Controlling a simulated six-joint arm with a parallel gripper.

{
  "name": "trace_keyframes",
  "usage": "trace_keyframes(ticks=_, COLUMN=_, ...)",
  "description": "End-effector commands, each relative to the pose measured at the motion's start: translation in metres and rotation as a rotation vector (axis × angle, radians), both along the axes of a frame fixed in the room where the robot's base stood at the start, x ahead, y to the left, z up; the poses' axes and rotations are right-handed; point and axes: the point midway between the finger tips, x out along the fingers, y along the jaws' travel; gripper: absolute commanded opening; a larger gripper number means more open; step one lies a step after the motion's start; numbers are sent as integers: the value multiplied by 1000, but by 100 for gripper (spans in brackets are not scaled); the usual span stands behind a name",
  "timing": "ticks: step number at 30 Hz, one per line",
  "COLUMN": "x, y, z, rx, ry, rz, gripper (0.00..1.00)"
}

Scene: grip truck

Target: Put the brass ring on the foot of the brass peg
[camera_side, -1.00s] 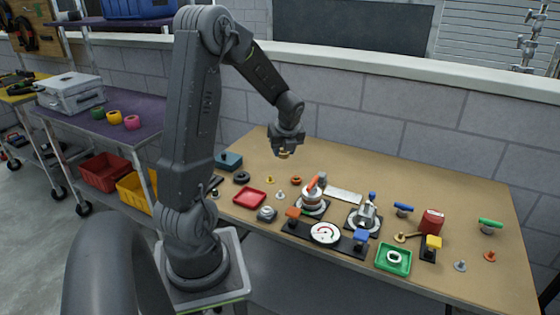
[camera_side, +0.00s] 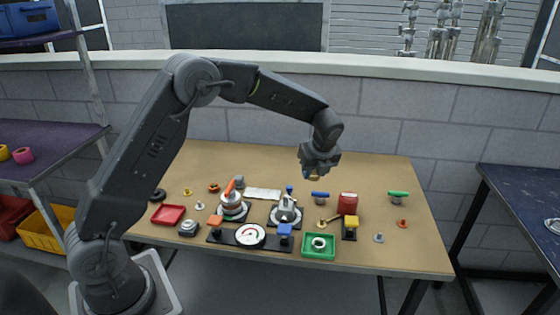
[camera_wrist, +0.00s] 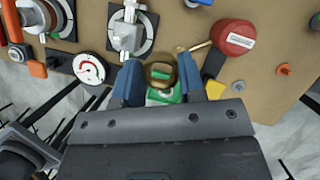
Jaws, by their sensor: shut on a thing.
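My gripper (camera_side: 314,172) is shut on the brass ring (camera_side: 315,178) and holds it above the right half of the table. In the wrist view the ring (camera_wrist: 150,75) sits between the two blue fingers of the gripper (camera_wrist: 159,70), with green showing through its hole. A small brass-coloured peg (camera_side: 321,225) stands on the table left of the mallet handle, behind the green tray. It appears small in the wrist view (camera_wrist: 180,50), ahead and right of the ring. Another small yellow-brass piece (camera_side: 187,191) stands at the far left of the table.
The green tray (camera_side: 306,254) is at the front edge, with a pale ring in it. The gauge (camera_side: 250,235) lies to the left. The back right of the table is clear.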

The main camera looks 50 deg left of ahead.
Motion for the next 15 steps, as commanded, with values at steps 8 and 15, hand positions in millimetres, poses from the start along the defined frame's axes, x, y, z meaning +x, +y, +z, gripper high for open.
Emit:
trace_keyframes(ticks=8, x=12, y=-39, z=-15, rx=0, ry=4, rz=-33, gripper=13)
trace_keyframes(ticks=15, x=12, y=-39, z=-54, rx=0, ry=2, rz=-34, gripper=13)
